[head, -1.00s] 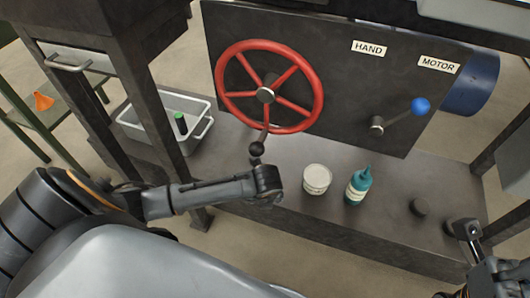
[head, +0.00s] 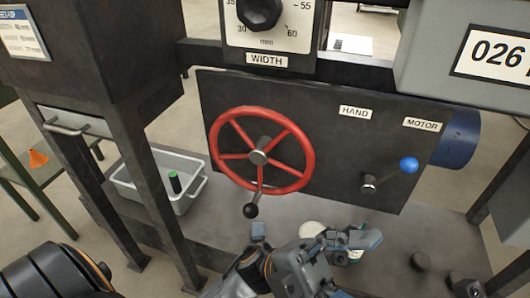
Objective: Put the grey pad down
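I cannot make out the grey pad for certain. A small dark grey disc (head: 420,261) lies on the bench top at the right. My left gripper (head: 305,236) is over the front of the bench, right of the handwheel's lower edge. Its two fingers look spread apart, with nothing seen between them. My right gripper (head: 464,284) shows only in part at the bottom right, close to the disc. I cannot see its fingertips clearly.
A red handwheel (head: 307,160) and a blue-knobbed lever (head: 408,165) stick out from the dark panel (head: 340,150). A pale bin (head: 190,201) with a green-topped item (head: 174,183) stands left. Bare bench top (head: 395,225) shows between panel and disc.

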